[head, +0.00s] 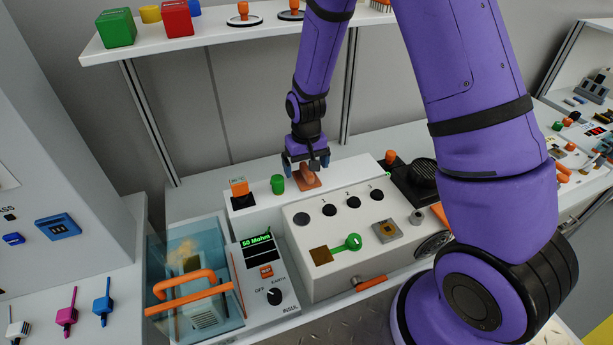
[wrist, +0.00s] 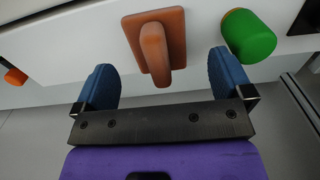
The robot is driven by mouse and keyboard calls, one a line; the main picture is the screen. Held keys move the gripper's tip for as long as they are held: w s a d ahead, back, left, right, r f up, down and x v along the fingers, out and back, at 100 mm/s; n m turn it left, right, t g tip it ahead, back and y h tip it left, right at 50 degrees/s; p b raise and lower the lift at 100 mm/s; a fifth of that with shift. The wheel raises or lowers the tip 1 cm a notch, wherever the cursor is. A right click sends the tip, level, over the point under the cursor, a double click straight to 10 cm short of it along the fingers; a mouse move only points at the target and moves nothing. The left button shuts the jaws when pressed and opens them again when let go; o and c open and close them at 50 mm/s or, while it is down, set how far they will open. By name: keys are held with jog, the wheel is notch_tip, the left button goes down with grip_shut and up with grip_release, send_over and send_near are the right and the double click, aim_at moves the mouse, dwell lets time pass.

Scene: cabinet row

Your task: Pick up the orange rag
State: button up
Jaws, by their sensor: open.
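The orange rag (head: 308,180) appears as a flat orange-brown pad with a raised ridge. It lies on the white ledge behind the white box with the round holes. My gripper (head: 306,165) is above it, pointing down, with its blue fingers apart. In the wrist view the rag (wrist: 154,45) shows at the top middle, its ridge reaching down between the lines of the two fingers of my gripper (wrist: 160,62). The fingers do not touch it in that view, and the space between them holds nothing gripped.
A green cylinder (head: 277,184) stands on the ledge left of the rag and close to one finger in the wrist view (wrist: 248,36). An orange-topped block (head: 239,188) is farther left. A black device (head: 418,182) sits to the right. A shelf (head: 215,40) hangs above.

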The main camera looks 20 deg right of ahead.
aim_at(306, 168)
jog(key=shift+w+d+f, duration=0.1)
jog(key=shift+w+f, duration=0.05)
jog(key=shift+f, duration=1.7)
jog(key=shift+c, duration=0.2)
jog(key=c, duration=1)
jog(key=shift+r, duration=0.1)
jog(key=shift+c, duration=0.2)
